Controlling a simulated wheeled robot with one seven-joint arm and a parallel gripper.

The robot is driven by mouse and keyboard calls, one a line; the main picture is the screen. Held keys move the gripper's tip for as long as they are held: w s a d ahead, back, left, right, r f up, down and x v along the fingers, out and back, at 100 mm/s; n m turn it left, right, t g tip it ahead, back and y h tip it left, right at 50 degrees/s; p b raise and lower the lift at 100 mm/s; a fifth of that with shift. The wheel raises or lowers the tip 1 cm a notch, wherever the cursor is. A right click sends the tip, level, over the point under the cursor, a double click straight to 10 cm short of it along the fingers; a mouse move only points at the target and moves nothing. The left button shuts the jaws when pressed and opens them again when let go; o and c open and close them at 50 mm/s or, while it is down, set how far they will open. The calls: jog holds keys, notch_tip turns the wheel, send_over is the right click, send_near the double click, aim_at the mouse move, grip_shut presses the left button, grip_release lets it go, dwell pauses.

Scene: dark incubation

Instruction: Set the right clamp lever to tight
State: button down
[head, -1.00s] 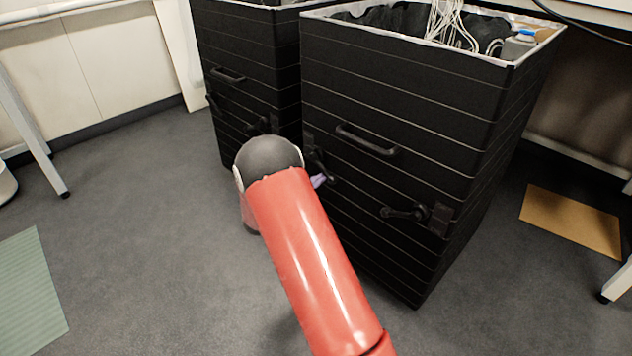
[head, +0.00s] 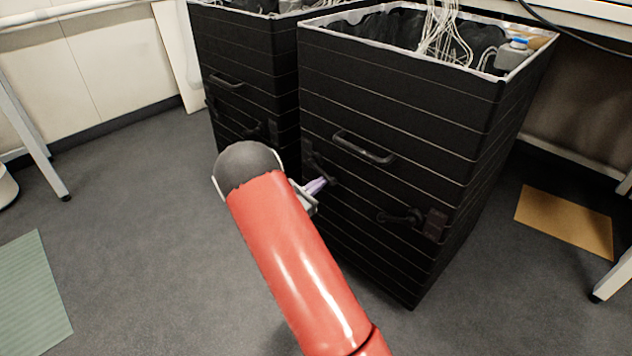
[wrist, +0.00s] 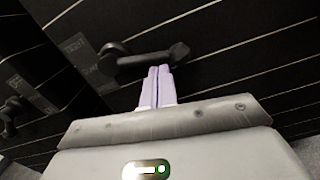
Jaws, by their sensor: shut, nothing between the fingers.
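The near black bin carries two dark clamp levers on its front. The right lever (head: 400,216) points left from its plate (head: 435,224), roughly level. The left lever (head: 322,170) slants down to the right from its plate. My gripper (head: 323,184) is shut and empty, its pale purple fingers right by the left lever. In the wrist view the closed fingers (wrist: 160,70) reach the left lever's bar (wrist: 150,59), which runs from its pivot on the left to a knob on the right. I cannot tell whether they touch it. The right lever is outside the wrist view.
A pull handle (head: 363,147) juts out above the levers on the near bin (head: 400,100). A second black bin (head: 250,60) with its own lever (head: 255,130) stands behind to the left. Open grey floor (head: 140,230) lies left; a tan mat (head: 565,220) lies right.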

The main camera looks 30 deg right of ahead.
jog(key=r+n+p, duration=0.1)
jog(key=n+p, duration=0.1)
jog(key=r+n+p, duration=0.1)
jog(key=n+p, duration=0.1)
jog(key=shift+s+d+r, duration=0.1)
jog(key=shift+s+r, duration=0.2)
jog(key=shift+r, duration=0.05)
jog(key=n+p, duration=0.1)
jog(key=r+n+p, duration=0.1)
jog(key=shift+s+n, duration=0.1)
jog(key=shift+n, duration=0.3)
jog(key=shift+r+p, duration=0.2)
jog(key=shift+p, duration=0.25)
jog(key=shift+r, duration=0.1)
